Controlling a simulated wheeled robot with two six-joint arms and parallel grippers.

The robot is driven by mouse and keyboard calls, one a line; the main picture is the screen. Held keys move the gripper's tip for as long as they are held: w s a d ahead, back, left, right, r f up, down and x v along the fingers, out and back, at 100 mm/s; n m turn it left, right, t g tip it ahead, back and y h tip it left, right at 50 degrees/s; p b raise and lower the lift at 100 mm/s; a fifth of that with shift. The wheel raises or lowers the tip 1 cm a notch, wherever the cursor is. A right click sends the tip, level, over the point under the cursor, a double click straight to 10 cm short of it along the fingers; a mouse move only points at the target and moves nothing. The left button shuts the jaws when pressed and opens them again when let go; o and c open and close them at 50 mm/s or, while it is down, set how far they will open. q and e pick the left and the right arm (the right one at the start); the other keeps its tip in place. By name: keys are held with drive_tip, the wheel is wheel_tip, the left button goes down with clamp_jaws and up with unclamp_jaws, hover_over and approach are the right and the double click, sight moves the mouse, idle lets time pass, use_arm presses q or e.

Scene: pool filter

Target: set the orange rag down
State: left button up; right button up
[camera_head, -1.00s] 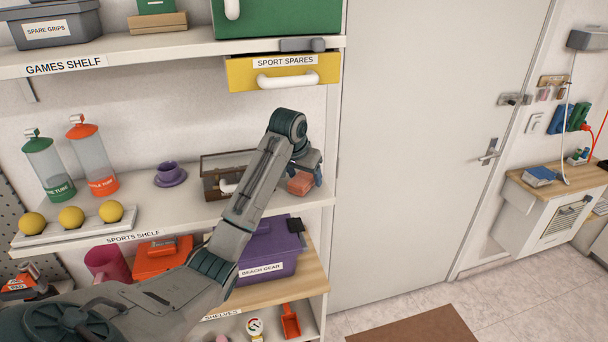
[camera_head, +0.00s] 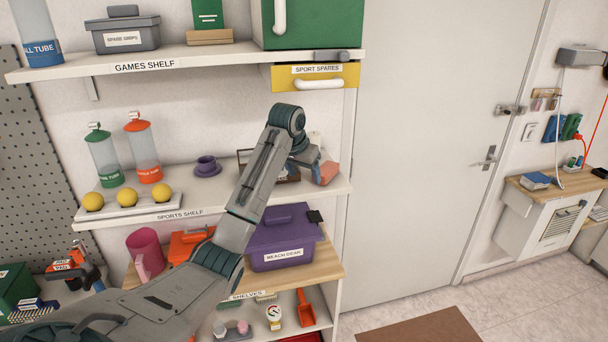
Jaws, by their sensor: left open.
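The orange rag (camera_head: 329,173) is a small, pinkish-orange block-like bundle at the right end of the sports shelf (camera_head: 215,214). It appears to rest on the shelf board. My left gripper (camera_head: 312,165) is open just left of the rag, at the end of my arm reaching up from the lower left. The fingers are small and partly hidden by the wrist, so I cannot tell whether one still touches the rag. My right gripper is not in view.
A dark open box (camera_head: 287,172) sits behind my left wrist. The yellow sport spares drawer (camera_head: 316,77) hangs above. A purple beach gear box (camera_head: 284,245) is below.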

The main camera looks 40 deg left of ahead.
use_arm(q)
drive_tip(key=s+d+f+m+t, duration=0.25)
drive_tip(key=d+f+t, duration=0.45)
drive_tip(key=d+f, duration=0.55)
drive_tip(key=s+f+n+g, duration=0.1)
drive_tip(key=s+f, duration=0.4)
drive_tip(key=f, duration=0.7)
drive_tip(key=s+f+g, duration=0.2)
drive_tip(key=s+f, duration=0.2)
drive_tip(key=f, duration=0.8)
drive_tip(key=s+f+n+g, duration=0.1)
drive_tip(key=s+f, duration=0.4)
drive_tip(key=f, duration=0.7)
drive_tip(key=s+f+g, duration=0.3)
drive_tip(key=s+f, duration=1.4)
drive_tip(key=s, duration=0.2)
drive_tip(key=s+d+f+g, duration=0.1)
drive_tip(key=s+f, duration=0.2)
drive_tip(key=s, duration=0.6)
drive_tip(key=s+d+f+g, duration=0.1)
drive_tip(key=s+f, duration=0.2)
drive_tip(key=s, duration=0.6)
drive_tip(key=s+d+f+g, duration=0.1)
drive_tip(key=s+f, duration=0.2)
drive_tip(key=s, duration=0.6)
drive_tip(key=shift+s+d+f+m, duration=0.2)
drive_tip(key=shift+s+f+m, duration=0.05)
drive_tip(key=shift+f+m, duration=0.1)
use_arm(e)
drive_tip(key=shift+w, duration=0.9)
